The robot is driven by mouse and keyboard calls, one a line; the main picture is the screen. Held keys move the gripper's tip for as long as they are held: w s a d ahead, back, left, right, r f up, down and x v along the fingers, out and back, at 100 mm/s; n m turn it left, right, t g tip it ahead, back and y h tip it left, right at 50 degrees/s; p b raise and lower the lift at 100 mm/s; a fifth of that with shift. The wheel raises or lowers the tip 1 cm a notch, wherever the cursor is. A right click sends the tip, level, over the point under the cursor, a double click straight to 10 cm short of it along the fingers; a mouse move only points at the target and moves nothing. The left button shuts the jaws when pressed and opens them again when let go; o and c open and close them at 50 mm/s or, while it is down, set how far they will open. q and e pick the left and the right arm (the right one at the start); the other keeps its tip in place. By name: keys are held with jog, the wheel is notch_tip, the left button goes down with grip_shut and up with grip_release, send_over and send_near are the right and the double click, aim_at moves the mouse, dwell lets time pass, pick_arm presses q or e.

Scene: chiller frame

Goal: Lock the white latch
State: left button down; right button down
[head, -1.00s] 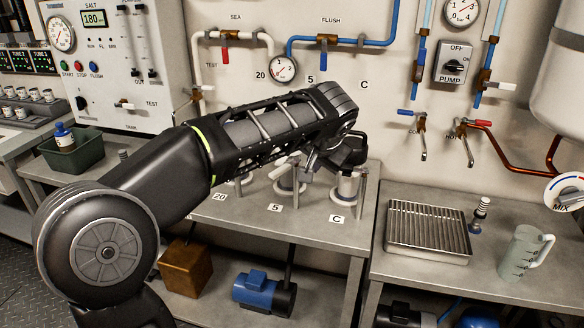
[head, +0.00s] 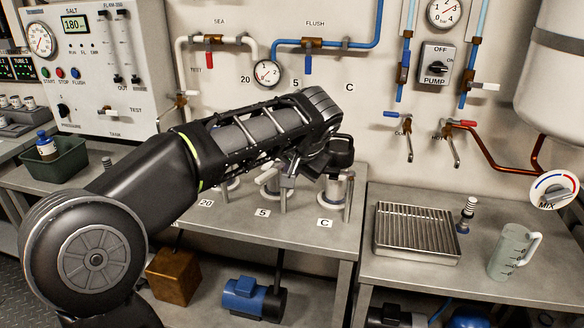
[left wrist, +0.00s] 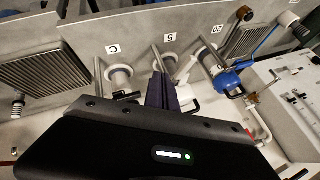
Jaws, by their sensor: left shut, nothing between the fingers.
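Three white canisters stand at the back of the steel bench, behind the labels 20, 5 and C. A white lever-like part (head: 267,177), which looks like the latch, shows at the middle canister behind label 5. In the left wrist view a white part (left wrist: 185,70) shows right beside the fingers. My left gripper (head: 287,183) is shut and empty, pointing down between the middle canister and the C canister (head: 336,188). Its fingers also show in the left wrist view (left wrist: 161,90). I cannot tell whether they touch the white part. My arm partly hides the canisters. My right gripper is out of view.
Upright metal posts (head: 350,198) stand close beside the canisters. A slatted metal tray (head: 417,232) and a clear jug (head: 513,252) are on the right bench. Pipes, a gauge (head: 267,73) and valves line the wall behind. The bench front by the labels is clear.

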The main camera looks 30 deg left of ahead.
pick_arm(q)
jog(key=w+a+f+p, duration=0.1)
jog(key=w+a+f, duration=0.1)
jog(key=a+f, duration=0.2)
jog(key=shift+w+a+f, duration=0.25)
jog(key=shift+a, duration=1)
